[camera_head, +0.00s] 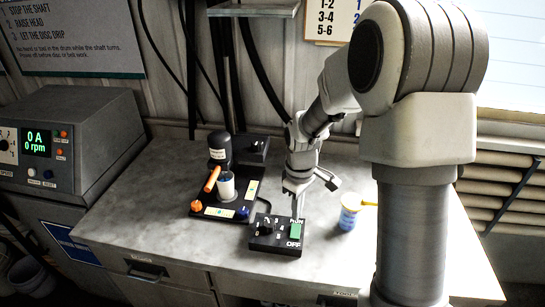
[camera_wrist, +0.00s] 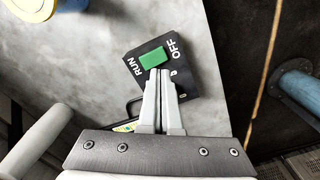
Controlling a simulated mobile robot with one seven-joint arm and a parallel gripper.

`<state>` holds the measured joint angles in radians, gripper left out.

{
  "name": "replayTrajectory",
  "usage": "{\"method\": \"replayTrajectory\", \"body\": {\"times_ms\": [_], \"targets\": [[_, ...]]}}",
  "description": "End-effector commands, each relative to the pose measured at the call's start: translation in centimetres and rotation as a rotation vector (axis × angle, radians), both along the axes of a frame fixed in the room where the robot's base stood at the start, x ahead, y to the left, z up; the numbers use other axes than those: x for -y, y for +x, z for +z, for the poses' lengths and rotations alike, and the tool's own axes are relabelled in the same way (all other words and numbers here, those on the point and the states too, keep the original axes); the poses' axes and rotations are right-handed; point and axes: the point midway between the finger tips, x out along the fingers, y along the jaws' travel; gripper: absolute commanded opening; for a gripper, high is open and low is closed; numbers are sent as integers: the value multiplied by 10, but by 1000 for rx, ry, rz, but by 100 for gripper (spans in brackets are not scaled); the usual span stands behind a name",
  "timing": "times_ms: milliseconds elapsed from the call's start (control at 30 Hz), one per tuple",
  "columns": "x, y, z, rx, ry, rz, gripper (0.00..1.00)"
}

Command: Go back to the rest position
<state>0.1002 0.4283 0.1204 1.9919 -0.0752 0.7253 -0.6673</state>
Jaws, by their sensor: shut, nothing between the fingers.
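My gripper (camera_head: 298,214) is shut and empty, pointing down over the bench by the small black switch box (camera_head: 275,243). The box has a green rocker (camera_head: 296,230) between the words RUN and OFF, and a dark knob to its left. In the wrist view my gripper (camera_wrist: 160,72) has its closed tips at the lower edge of the green rocker (camera_wrist: 153,58); I cannot tell whether they touch it. The tips and fingers hide part of the switch box (camera_wrist: 185,85).
A disperser stand (camera_head: 217,145) with an orange handle and a jar stands left of the box. A blue and white cup (camera_head: 349,212) with a yellow lid or handle stands to the right. A control console (camera_head: 60,140) reads 0 A and 0 rpm. The bench front left (camera_head: 150,235) is clear.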

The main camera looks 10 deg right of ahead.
Motion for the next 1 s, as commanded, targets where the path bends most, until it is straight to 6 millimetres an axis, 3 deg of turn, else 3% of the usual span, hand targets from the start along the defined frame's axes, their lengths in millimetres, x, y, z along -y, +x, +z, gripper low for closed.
{"method": "replayTrajectory", "body": {"times_ms": [167,367,700,1000], "targets": [[0,-3,10,14,-4,-18,0],[2,-21,59,85,-15,-110,0],[3,-76,139,228,2,-323,0],[2,-135,184,349,61,-509,0]]}}
